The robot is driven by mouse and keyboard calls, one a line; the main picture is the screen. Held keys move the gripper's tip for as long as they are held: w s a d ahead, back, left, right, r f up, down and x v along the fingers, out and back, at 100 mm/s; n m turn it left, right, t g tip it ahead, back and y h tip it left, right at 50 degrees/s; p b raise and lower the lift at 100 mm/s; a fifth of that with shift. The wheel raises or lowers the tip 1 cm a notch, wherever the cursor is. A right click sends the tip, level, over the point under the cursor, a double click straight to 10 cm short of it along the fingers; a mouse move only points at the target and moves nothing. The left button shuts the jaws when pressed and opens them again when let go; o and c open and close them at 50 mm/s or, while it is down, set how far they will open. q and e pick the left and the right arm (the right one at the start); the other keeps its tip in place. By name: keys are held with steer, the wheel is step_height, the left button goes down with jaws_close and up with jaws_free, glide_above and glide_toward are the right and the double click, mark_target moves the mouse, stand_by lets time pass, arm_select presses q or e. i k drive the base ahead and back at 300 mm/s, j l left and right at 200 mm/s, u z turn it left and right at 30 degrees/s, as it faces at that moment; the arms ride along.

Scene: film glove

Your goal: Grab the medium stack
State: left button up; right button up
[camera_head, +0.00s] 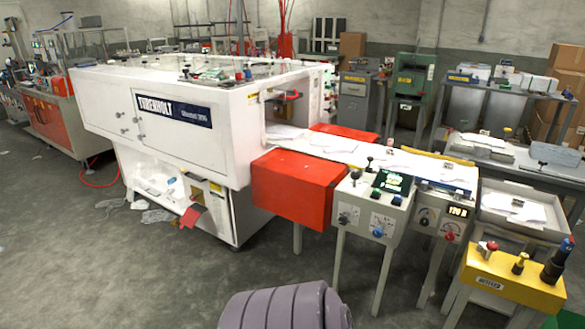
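No stack stands out clearly as the medium one. White sheets or film lie on the conveyor bed (400,158) that runs out of the machine. Another white stack (520,209) lies in a grey tray at the right, with a small dark item on top. A further white stack (480,145) lies on a table behind it. Their exact heights are too small to tell. Neither of my grippers is in view.
A large white machine (190,125) fills the left and centre. A red cover (290,188), a control box with knobs (375,205) and a yellow control box (510,278) stand along the conveyor. A ribbed purple-grey object is at the bottom. Floor at left is mostly open.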

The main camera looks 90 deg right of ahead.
mark_target(520, 210)
steer(key=z, duration=4.25)
steer(key=i+l+u, duration=0.1)
steer(key=u, duration=0.25)
steer(key=i+l+u, duration=0.15)
steer(key=u, duration=0.2)
steer(key=i+l+u, duration=0.15)
steer(key=u, duration=0.2)
steer(key=i+l, duration=0.05)
